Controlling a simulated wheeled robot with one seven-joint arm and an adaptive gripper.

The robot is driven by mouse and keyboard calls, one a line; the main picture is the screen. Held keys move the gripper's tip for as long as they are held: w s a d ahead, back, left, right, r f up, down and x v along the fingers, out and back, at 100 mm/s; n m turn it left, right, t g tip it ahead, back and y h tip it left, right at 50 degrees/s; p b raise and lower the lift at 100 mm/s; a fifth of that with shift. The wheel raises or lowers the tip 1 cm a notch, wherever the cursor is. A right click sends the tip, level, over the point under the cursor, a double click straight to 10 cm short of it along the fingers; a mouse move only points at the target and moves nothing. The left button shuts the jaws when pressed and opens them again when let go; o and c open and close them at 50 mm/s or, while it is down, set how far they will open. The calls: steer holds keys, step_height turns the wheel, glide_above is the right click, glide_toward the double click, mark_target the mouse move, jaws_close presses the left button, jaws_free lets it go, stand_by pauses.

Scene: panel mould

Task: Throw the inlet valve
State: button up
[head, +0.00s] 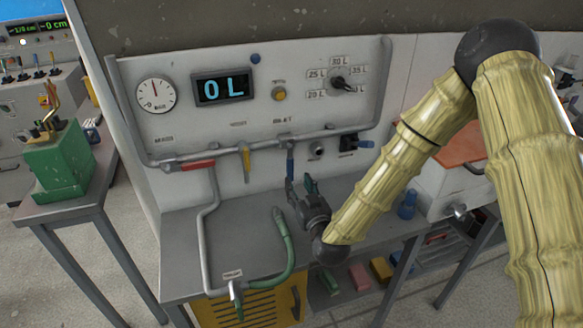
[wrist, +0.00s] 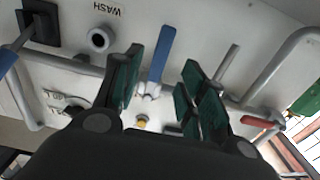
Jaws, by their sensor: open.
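Three lever valves sit on the grey pipe along the panel: a red lever (head: 197,165) lying along the pipe, a yellow lever (head: 246,163) hanging down, and a blue lever (head: 290,161) hanging down. A label above the blue one seems to read INLET, but it is too small to be sure. My gripper (head: 302,188) is open just below the blue lever. In the wrist view, the blue lever (wrist: 162,54) shows between the two spread fingers of my gripper (wrist: 160,80). I cannot tell whether either finger touches it.
A display (head: 223,88) reads 0 L, with a gauge (head: 156,96) on its left and a selector knob (head: 340,83) on its right. Another blue-handled fitting (head: 357,143) is to the right.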

mark_target(291, 172)
steer(key=p+x, duration=0.2)
steer(key=x, duration=0.4)
steer(key=shift+w+a, duration=0.1)
steer(key=shift+w, duration=0.25)
steer(key=shift+w+a+f, duration=0.2)
steer(key=shift+w+a, duration=0.05)
steer(key=shift+w, duration=0.5)
jaws_close()
